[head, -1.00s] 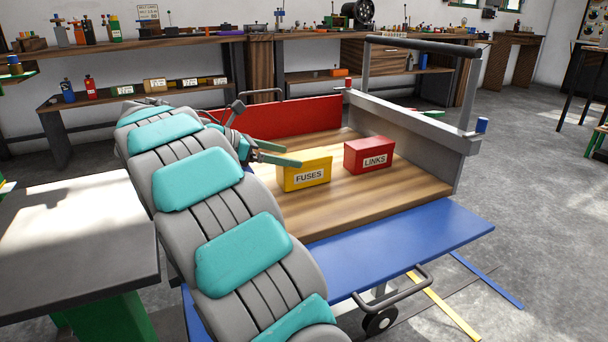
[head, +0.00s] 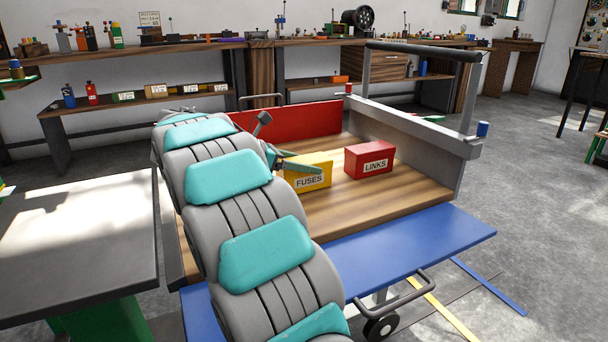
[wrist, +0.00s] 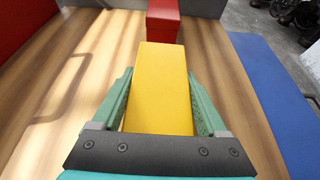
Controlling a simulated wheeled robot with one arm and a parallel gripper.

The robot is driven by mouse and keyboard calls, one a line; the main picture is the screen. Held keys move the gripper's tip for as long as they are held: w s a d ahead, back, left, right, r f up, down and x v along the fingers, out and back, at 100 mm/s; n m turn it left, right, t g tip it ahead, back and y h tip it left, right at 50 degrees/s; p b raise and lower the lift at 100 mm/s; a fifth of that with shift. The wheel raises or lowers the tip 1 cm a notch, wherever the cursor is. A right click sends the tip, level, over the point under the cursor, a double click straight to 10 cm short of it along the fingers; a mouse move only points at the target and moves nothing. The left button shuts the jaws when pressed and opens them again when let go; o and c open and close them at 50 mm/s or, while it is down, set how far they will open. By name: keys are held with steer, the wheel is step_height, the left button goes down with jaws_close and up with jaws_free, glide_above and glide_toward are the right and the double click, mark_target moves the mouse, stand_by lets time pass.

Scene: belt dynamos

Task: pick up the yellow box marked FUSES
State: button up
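The yellow box marked FUSES (head: 309,180) stands upright on the wooden deck of a cart, its label facing the head camera. In the wrist view, the yellow box (wrist: 160,90) lies between the two green fingers of my gripper (wrist: 160,73). The fingers are spread, one along each long side, with narrow gaps; I see no firm contact. In the head view, my gripper (head: 298,164) reaches over the box from the left and hides part of its top. The lower ends of the box's sides are hidden in the wrist view.
A red box marked LINKS (head: 369,160) stands just beyond the yellow one. The cart has a red side panel (head: 300,121), a grey end wall (head: 412,128) and a blue flap (head: 410,238). The deck in front of the boxes is clear. A grey table (head: 75,235) is at left.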

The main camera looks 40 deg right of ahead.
jaws_close()
stand_by(0.4)
stand_by(0.4)
